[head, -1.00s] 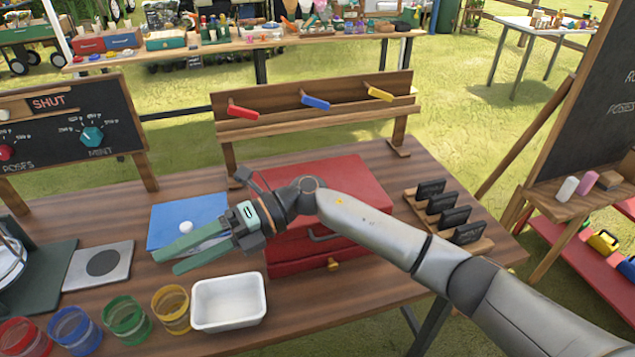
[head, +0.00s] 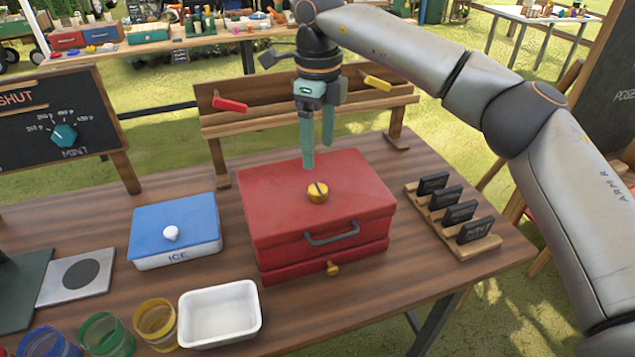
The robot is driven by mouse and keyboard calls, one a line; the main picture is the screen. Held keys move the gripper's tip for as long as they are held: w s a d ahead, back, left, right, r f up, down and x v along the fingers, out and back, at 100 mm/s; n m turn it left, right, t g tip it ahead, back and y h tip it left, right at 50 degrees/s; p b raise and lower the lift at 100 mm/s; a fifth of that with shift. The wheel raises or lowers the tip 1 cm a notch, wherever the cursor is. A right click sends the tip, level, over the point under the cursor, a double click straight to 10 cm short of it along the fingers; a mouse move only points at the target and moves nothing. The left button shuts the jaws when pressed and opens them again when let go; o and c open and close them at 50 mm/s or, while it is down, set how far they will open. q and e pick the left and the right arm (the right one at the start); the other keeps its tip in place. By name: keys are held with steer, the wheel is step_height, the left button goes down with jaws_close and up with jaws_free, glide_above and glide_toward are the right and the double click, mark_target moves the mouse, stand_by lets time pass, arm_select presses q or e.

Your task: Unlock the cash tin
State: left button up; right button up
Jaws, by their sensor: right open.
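The red cash tin (head: 285,220) stands shut on the wooden table. On its lid is a round brass knob (head: 318,192) with a dark slot across it. A dark handle (head: 332,233) is on its front, and a small brass knob (head: 333,268) sits low on the front. My right gripper (head: 318,158) points down above the lid, over and slightly behind the slotted knob. Its green fingers are apart with nothing between them. It does not appear to touch the tin. My left gripper is not in view.
A blue-lidded ICE box (head: 175,222) stands left of the tin. A white tray (head: 220,315) and coloured jars (head: 155,322) are at front left. A rack of black cards (head: 455,215) is at right. Behind is a wooden rack with red (head: 230,104) and yellow (head: 377,83) levers.

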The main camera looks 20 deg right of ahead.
mark_target(318, 189)
step_height(318, 189, down, 9)
steer(key=shift+f, duration=0.1)
steer(key=shift+c, duration=0.3)
jaws_close()
stand_by(0.5)
